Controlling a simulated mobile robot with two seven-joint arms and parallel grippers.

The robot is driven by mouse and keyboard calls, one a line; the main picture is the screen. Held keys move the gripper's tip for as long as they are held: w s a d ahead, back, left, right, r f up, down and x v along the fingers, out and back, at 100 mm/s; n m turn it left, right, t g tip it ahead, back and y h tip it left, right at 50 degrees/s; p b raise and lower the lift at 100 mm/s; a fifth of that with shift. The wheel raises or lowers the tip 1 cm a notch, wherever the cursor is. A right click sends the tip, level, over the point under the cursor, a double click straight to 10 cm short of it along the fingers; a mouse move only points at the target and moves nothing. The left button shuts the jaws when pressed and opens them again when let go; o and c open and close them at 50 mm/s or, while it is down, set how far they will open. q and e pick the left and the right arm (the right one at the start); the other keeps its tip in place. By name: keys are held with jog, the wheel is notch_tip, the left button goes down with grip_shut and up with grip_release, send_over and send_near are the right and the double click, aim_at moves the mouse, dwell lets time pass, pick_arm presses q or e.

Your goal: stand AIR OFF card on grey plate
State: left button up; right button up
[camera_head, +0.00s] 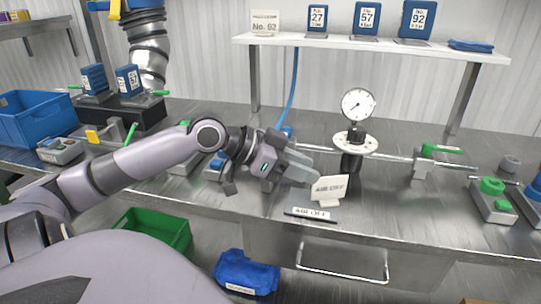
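The white AIR OFF card (331,189) is upright and slightly tilted on the steel bench, below the gauge. A thin plate with a dark edge and an AIR OFF label (311,214) lies at the bench's front edge, just in front of the card. My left gripper (306,172) reaches in from the left, with its grey fingers beside the card's left edge. I cannot tell whether the fingers touch or grip the card, as their gap is hidden. My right gripper is not in view.
A dial gauge (358,104) on a round flange (355,144) stands behind the card, with a horizontal pipe (395,158) alongside. A shelf (370,44) with cards and blue boxes is above. Green-topped devices (493,200) stand at right.

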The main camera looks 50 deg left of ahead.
pick_arm(q)
jog(key=v, duration=0.7)
jog(key=shift+s, duration=0.2)
jog(key=shift+r, duration=0.15)
dwell(0.5)
jog(key=shift+s+a, duration=0.1)
jog(key=shift+a, duration=0.05)
